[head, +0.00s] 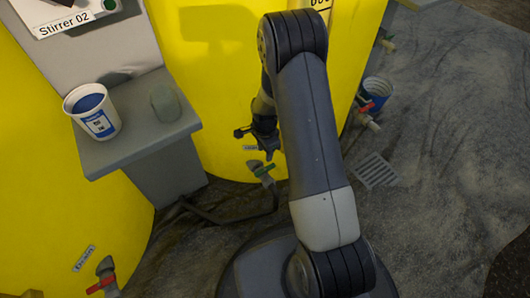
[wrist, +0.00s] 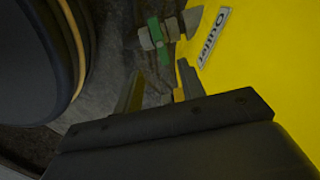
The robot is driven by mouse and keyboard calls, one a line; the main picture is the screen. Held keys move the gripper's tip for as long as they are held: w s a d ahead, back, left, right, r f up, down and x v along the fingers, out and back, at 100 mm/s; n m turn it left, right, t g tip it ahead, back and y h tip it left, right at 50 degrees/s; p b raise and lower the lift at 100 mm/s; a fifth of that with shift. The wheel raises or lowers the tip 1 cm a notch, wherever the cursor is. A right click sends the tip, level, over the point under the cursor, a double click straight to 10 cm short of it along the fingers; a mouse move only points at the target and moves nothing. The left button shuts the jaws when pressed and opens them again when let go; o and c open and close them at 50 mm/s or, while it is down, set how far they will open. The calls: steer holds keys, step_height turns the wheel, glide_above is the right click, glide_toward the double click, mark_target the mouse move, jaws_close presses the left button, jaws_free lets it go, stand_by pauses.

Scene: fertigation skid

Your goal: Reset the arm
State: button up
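My arm rises from my base in the head view and bends down toward the yellow tank in the middle. My gripper (head: 268,148) hangs in front of that tank, just above a green-handled outlet valve (head: 263,172). In the wrist view, the two fingers of my gripper (wrist: 160,78) stand apart with nothing held between them. The green-handled valve (wrist: 155,40) shows beyond the fingertips, beside an "Outlet" label (wrist: 213,38) on the yellow wall. I cannot tell the exact gap between fingers and valve.
A red-handled valve (head: 103,283) sticks out at bottom left. A blue bucket (head: 376,92) stands near another red-handled valve. The floor at right is mostly clear around a drain grate (head: 376,171).

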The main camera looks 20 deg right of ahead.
mark_target(265, 169)
step_height(265, 169, down, 11)
steer(key=b, duration=0.4)
stand_by(0.4)
steer(key=shift+r, duration=0.1)
